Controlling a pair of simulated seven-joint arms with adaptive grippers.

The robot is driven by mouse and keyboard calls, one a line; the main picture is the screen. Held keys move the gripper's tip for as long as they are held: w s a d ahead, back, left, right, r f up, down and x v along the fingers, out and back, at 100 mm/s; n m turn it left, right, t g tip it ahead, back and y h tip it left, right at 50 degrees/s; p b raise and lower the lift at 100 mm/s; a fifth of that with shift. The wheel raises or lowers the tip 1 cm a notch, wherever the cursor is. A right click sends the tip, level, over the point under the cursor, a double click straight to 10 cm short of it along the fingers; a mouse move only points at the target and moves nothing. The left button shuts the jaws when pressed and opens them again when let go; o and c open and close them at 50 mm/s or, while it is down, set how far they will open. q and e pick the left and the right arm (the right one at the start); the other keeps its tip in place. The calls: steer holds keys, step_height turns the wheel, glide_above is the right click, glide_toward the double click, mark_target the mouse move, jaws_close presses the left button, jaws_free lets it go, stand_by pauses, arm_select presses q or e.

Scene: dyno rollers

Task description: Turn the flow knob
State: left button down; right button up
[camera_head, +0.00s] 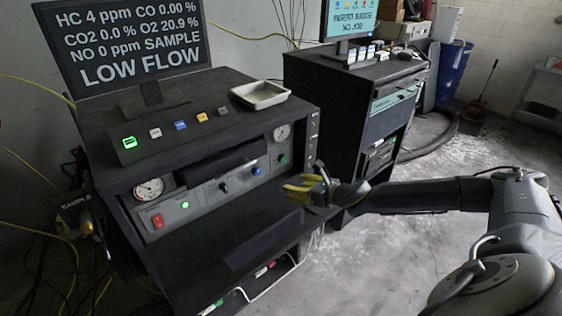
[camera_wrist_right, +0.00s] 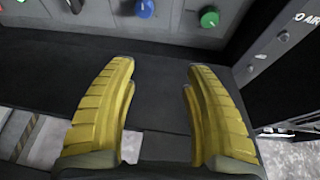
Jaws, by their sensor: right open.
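The grey control panel (camera_head: 206,200) on the dark cabinet carries a black knob (camera_head: 223,187), a blue knob (camera_head: 256,171) and a green knob (camera_head: 283,159). Their labels are too small to read, so I cannot tell which is the flow knob. In the right wrist view, the blue knob (camera_wrist_right: 145,8) and green knob (camera_wrist_right: 209,17) show at the top, beyond the fingertips. My right gripper (camera_head: 300,186) has yellow fingers, open and empty, in front of the panel's right part and apart from the knobs; its fingers (camera_wrist_right: 160,72) point toward the panel. My left gripper is not in view.
A monitor (camera_head: 128,45) reads LOW FLOW. The panel has a red switch (camera_head: 158,221), a left gauge (camera_head: 149,189) and a right gauge (camera_head: 283,133). A white tray (camera_head: 260,94) sits on top. A dark shelf (camera_head: 225,236) lies below the panel. A second cabinet (camera_head: 335,100) stands behind.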

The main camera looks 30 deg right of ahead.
mark_target(284, 160)
steer(key=n+h, duration=0.1)
steer(key=s+r+n, duration=0.1)
steer(key=shift+s+d+r+n+t+h, duration=0.1)
steer(key=shift+s+r+n+t+h, duration=0.05)
steer(key=shift+n+t+h, duration=0.2)
steer(key=d+r+n+t+h, duration=0.1)
steer(key=d+r+n+h, duration=0.1)
steer(key=n, duration=0.1)
steer(key=shift+s+d+r+h, duration=0.1)
steer(key=shift+d+r+h, duration=0.2)
steer(key=shift+h, duration=0.05)
steer(key=shift+d, duration=0.15)
steer(key=x, duration=1.7)
steer(key=shift+w+r, duration=0.25)
steer(key=shift+w, duration=0.05)
steer(key=shift+c, duration=0.5)
jaws_close()
steer(key=shift+d, duration=0.1)
